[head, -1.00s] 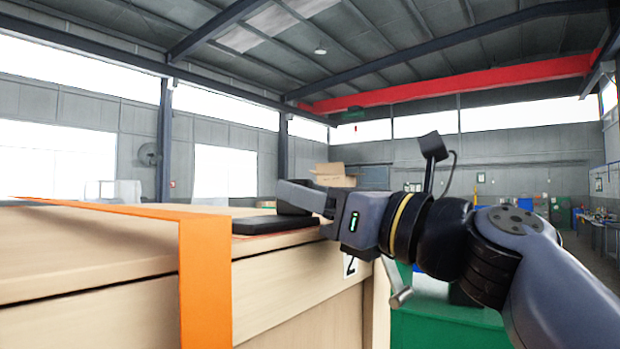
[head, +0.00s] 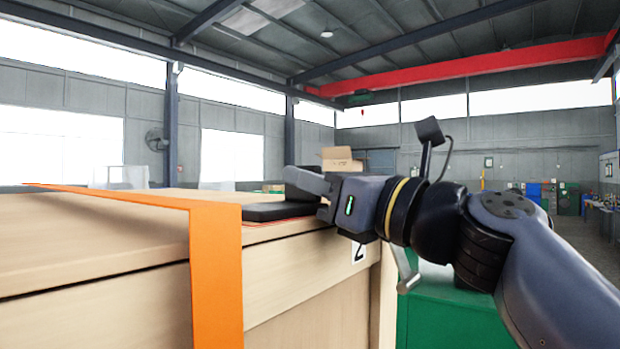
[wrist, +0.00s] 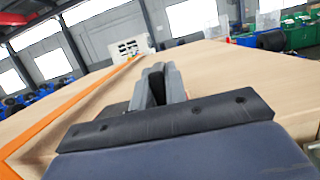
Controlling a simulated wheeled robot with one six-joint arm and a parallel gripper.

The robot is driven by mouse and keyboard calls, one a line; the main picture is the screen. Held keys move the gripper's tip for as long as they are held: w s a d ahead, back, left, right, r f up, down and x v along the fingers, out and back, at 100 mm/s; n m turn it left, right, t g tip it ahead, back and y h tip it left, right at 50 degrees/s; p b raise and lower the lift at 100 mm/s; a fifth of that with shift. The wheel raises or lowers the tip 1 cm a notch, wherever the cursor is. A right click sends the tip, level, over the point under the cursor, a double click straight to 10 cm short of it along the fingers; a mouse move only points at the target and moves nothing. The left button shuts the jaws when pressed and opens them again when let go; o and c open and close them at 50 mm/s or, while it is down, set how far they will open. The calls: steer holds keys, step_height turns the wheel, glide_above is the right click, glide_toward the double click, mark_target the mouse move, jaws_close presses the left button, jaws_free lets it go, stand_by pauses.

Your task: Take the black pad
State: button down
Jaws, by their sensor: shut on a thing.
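The black pad (head: 276,211) is a flat dark slab at the right end of the wooden top, with a thin red-orange line along its lower edge. In the head view my gripper (head: 303,183) reaches in from the right over the pad's far right part. My gripper is shut on the pad. In the wrist view the two grey fingers (wrist: 157,84) stand close together with a dark strip between them. I cannot tell whether the pad is clear of the wood.
The wooden top (head: 90,235) belongs to a large case with an orange strap (head: 217,275) across it and a label "2" (head: 358,252) on its side. A green box (head: 450,310) stands below my arm. A cardboard box (head: 341,160) is farther back.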

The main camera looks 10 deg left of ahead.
steer(key=shift+r, duration=0.1)
step_height(320, 180, up, 3)
steer(key=p, duration=0.3)
steer(key=shift+r, duration=0.9)
